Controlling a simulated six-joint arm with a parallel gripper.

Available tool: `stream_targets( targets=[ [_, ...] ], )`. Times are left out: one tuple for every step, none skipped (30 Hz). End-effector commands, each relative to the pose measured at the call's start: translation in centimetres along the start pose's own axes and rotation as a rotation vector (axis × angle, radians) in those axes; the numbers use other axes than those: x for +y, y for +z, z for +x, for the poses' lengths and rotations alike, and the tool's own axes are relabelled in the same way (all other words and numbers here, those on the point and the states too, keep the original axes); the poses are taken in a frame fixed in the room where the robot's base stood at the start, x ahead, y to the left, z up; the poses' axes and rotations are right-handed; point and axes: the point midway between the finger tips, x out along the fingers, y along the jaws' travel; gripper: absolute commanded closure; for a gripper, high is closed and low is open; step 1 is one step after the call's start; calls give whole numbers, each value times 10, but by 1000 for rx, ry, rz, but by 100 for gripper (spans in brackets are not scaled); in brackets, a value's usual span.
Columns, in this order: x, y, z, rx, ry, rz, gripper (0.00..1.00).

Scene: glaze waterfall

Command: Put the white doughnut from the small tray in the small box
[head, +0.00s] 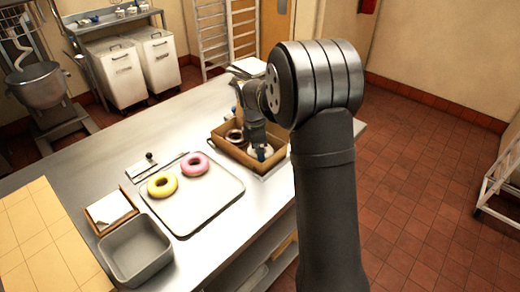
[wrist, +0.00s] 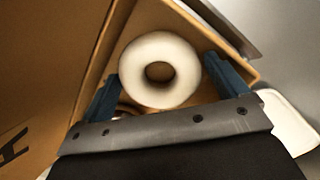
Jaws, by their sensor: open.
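The white doughnut (wrist: 158,47) lies inside the small brown box (wrist: 92,62), ringed by its cardboard walls in the wrist view. My gripper (wrist: 165,80) is open, with one blue finger on each side of the doughnut; I cannot tell whether either finger touches it. In the head view, my gripper (head: 260,152) reaches down into the box (head: 236,158), and the doughnut is mostly hidden behind it. The tray (head: 205,215) left of the box holds a yellow doughnut (head: 162,192) and a pink doughnut (head: 194,170), with no white one on it.
A chocolate doughnut (head: 235,136) lies in the box's far left part. A grey bin (head: 135,250), a napkin holder (head: 112,210) and a tan tiled surface (head: 45,245) occupy the left of the steel table (head: 110,165). The tray's front half is bare.

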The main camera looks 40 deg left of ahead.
Motion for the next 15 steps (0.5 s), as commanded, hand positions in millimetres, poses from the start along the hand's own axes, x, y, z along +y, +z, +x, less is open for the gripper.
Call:
stream_targets(
  targets=[
    [0,0,-1,0,0,0,8],
    [0,0,-2,0,1,0,8],
    [0,0,-5,0,1,0,8],
    [0,0,-8,0,2,0,8],
    [1,0,-11,0,4,0,8],
    [1,0,-17,0,4,0,8],
    [1,0,-22,0,4,0,8],
    [1,0,-28,1,5,0,8],
    [1,0,-36,1,5,0,8],
    [1,0,-43,1,5,0,8],
    [1,0,-50,1,6,0,8],
    [1,0,-59,1,5,0,8],
    [1,0,-66,0,4,0,8],
    [1,0,-72,1,5,0,8],
    [1,0,-81,1,5,1,8]
  ],
)
